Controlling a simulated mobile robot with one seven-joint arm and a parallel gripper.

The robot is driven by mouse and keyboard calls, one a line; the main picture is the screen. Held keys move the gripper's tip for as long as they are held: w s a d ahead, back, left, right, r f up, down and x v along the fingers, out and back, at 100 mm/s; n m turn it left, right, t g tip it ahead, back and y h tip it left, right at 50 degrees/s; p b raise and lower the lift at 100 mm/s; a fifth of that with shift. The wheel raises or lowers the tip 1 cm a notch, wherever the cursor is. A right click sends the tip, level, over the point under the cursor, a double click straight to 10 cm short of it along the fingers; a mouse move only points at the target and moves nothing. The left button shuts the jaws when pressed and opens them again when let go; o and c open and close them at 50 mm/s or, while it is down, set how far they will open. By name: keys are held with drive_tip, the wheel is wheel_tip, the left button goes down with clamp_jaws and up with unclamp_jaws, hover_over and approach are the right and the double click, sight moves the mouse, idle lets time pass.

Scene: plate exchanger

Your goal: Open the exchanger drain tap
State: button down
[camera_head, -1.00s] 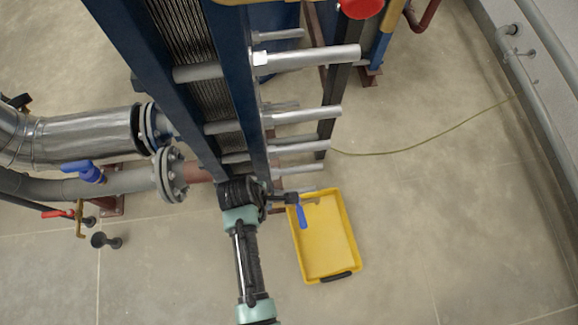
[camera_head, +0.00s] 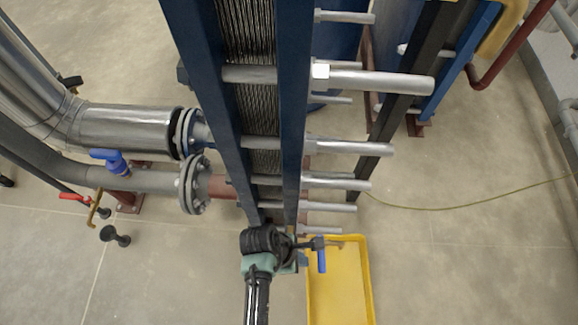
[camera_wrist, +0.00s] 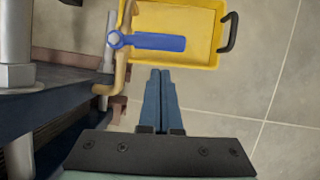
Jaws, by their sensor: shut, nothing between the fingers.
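The drain tap has a blue lever (camera_head: 321,260) and sits low at the foot of the plate exchanger (camera_head: 291,120). In the wrist view the blue lever (camera_wrist: 155,41) points right from its pivot, crosswise to the brass tap body (camera_wrist: 123,72). My gripper (camera_wrist: 160,72) is shut and empty. Its fingertips lie just below the lever in the wrist view, with a gap showing between; I cannot tell the depth. In the head view my wrist is just left of the tap, and the fingers are hard to make out there.
A yellow tray (camera_head: 338,290) with a black handle (camera_wrist: 228,33) lies on the floor under the tap. Steel tie bars (camera_head: 375,82) stick out from the exchanger above. Another blue-handled valve (camera_head: 110,160) is on the left pipe.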

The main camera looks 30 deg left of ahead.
drive_tip(key=shift+w+d, duration=0.35)
drive_tip(key=shift+d, duration=0.35)
drive_tip(key=shift+r, duration=0.1)
drive_tip(key=shift+d+n+p, duration=0.2)
drive_tip(key=shift+n+p, duration=0.1)
drive_tip(key=shift+p, duration=0.2)
